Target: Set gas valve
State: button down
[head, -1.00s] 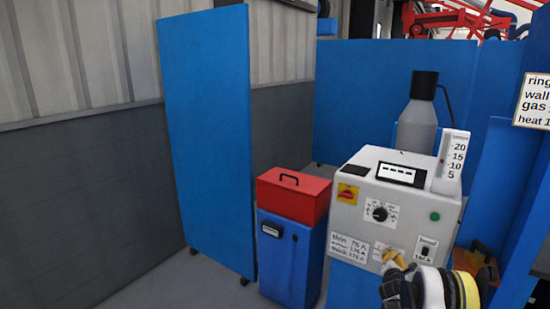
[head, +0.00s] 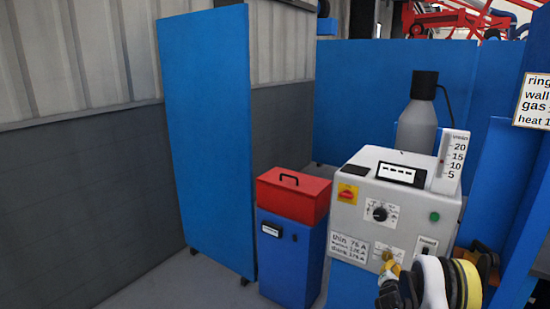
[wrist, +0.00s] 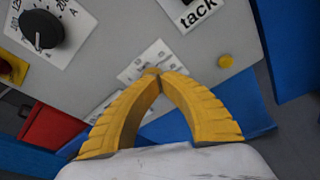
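The grey-white welding machine (head: 400,200) stands right of centre in the head view. The gas valve appears as a small brass knob (wrist: 151,71) on a white label plate, low on the machine's front. My gripper (wrist: 160,78) has its yellow fingers brought together, tips at that knob; whether they touch or pinch it, I cannot tell. In the head view, my gripper (head: 388,270) is in front of the lower front panel and partly hides the valve. The gas flow scale (head: 451,163), marked 5 to 20, rises at the machine's top right, with a red mark on its left side.
The front also carries a current dial (head: 380,212), a red-yellow switch (head: 347,193), a green button (head: 434,216) and a tack switch (head: 426,247). A red toolbox (head: 293,196) on a blue cabinet (head: 290,252) stands left. A gas cylinder (head: 417,130) is behind.

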aim_at(396, 254)
jog(key=shift+w+d+r, duration=0.1)
jog(key=shift+w+r, duration=0.1)
jog(key=shift+w, duration=0.95)
jog(key=shift+w+d+r, duration=0.15)
jog(key=shift+w+r, duration=0.05)
jog(key=shift+w, duration=0.95)
jog(key=shift+w+d+r, duration=0.1)
jog(key=shift+w+r, duration=0.1)
jog(key=shift+w, duration=0.95)
jog(key=shift+s+d+f, duration=0.15)
jog(key=shift+s+d, duration=0.05)
jog(key=shift+d, duration=0.1)
jog(key=shift+s+d+f, duration=0.15)
jog(key=shift+s+d, duration=0.05)
jog(key=shift+d, duration=0.15)
jog(key=shift+s+d+f, duration=0.35)
jog(key=shift+d+f, duration=0.05)
jog(key=shift+f, duration=0.1)
jog(key=shift+s+d+r, duration=0.15)
jog(key=shift+s+d, duration=0.05)
jog(key=shift+d, duration=0.05)
